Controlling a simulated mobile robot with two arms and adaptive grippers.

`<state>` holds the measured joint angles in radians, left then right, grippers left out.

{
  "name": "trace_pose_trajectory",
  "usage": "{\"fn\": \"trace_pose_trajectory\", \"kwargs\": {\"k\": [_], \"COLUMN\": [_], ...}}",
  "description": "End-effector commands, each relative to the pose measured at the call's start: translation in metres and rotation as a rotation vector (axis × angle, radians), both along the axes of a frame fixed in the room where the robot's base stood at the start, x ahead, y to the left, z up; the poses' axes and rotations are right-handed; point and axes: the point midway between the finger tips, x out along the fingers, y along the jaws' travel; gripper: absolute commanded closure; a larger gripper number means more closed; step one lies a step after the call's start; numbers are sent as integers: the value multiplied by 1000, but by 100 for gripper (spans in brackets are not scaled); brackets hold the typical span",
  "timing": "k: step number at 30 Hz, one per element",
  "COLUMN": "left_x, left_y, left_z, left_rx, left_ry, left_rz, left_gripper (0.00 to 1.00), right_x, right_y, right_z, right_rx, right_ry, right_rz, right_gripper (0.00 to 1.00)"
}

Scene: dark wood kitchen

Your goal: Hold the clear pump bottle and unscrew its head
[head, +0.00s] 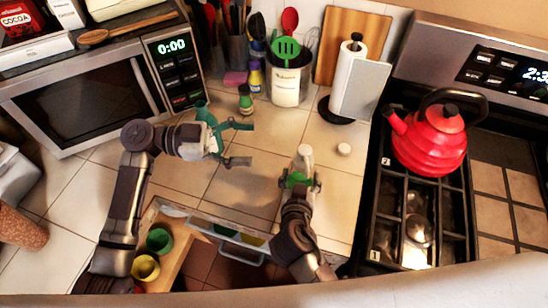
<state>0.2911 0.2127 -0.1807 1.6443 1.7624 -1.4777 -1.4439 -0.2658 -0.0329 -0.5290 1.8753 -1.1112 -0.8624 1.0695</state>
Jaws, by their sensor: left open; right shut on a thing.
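The clear pump bottle (305,158) stands near the counter's front, left of the stove. Its pale, narrow upper part shows above my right gripper (300,181). My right gripper is shut on the bottle, and its fingers and arm hide the lower part. My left gripper (249,143) is open and empty, to the left of the bottle and apart from it. A small white round piece (343,149) lies on the counter right of the bottle; I cannot tell whether it is the bottle's head.
A red kettle (429,142) sits on the stove at the right. A paper towel holder (352,80) and a utensil crock (289,82) stand behind. A microwave (95,92) is at the left. An open drawer with cups (159,240) is in front.

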Motion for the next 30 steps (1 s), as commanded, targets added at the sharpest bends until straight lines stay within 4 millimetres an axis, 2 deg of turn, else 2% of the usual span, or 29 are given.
{"fn": "trace_pose_trajectory", "kwargs": {"k": [1,3,9,12,20,30], "left_x": [18,27,11,6,4,4], "left_y": [2,-12,-50,-60,-79,-115], "left_z": [-4,-23,-62,-72,-79,-88], "left_rx": [12,64,176,205,214,215], "left_ry": [48,118,175,186,190,188], "left_rz": [72,128,123,121,118,118], "left_gripper": [29,29,29,29,29,29], "right_x": [0,0,0,0,0,0], "right_y": [0,0,0,0,0,0], "right_z": [1,1,1,1,1,1], "right_rx": [0,0,0,0,0,0], "right_ry": [-2,-1,-1,-1,-1,-1], "right_rz": [0,0,0,0,0,0], "right_gripper": [72,72,72,72,72,72]}}
